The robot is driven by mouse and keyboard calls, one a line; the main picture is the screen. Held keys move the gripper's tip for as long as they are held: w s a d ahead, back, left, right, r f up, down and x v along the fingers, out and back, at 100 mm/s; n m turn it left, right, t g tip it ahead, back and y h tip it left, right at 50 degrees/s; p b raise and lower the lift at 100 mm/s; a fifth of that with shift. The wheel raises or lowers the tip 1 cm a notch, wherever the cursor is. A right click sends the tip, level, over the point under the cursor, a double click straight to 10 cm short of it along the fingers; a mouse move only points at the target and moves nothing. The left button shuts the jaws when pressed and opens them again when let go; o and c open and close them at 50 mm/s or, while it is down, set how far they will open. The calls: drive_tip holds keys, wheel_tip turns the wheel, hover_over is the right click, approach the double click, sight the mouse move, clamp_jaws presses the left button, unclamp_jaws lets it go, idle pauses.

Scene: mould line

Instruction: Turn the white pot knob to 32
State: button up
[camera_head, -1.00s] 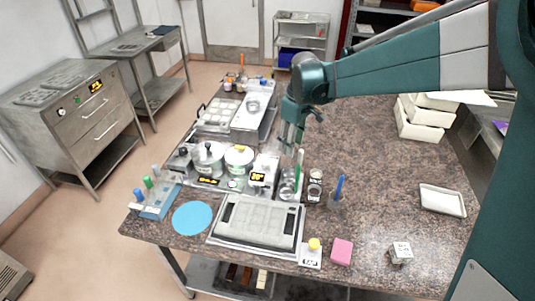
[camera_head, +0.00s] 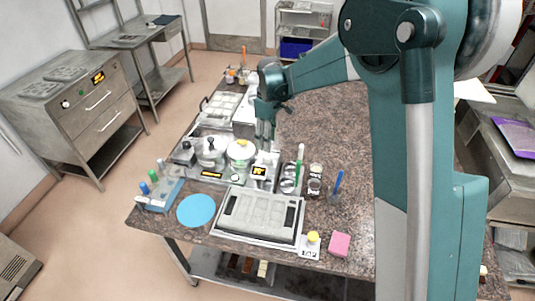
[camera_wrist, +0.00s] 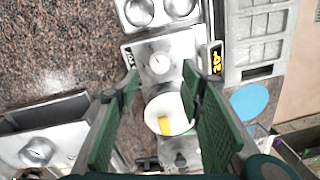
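My gripper (camera_head: 265,131) hangs above the units in the middle of the bench. In the wrist view my gripper (camera_wrist: 160,84) has its two green fingers spread apart, with nothing held between them. Just beyond the fingertips is a pale round knob (camera_wrist: 160,63) with a short dark pointer, on a silver unit with a yellow-lit display (camera_wrist: 217,60). A white pot (camera_wrist: 165,100) with a yellow item on it lies between the fingers in that view, below them. The white pot (camera_head: 240,151) also shows in the head view, left of the gripper. The display digits are not clearly legible.
A second dial (camera_wrist: 38,151) sits on a unit at the lower left of the wrist view. A steel pot (camera_head: 209,152) stands left of the white pot. A grey mould tray (camera_head: 258,214), blue disc (camera_head: 196,210), pink block (camera_head: 339,244) and upright green stick (camera_head: 299,161) stand nearby.

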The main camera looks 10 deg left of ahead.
sight(267, 156)
drive_tip(key=shift+s+f, duration=0.15)
drive_tip(key=shift+f, duration=3.75)
drive_tip(key=c, duration=0.9)
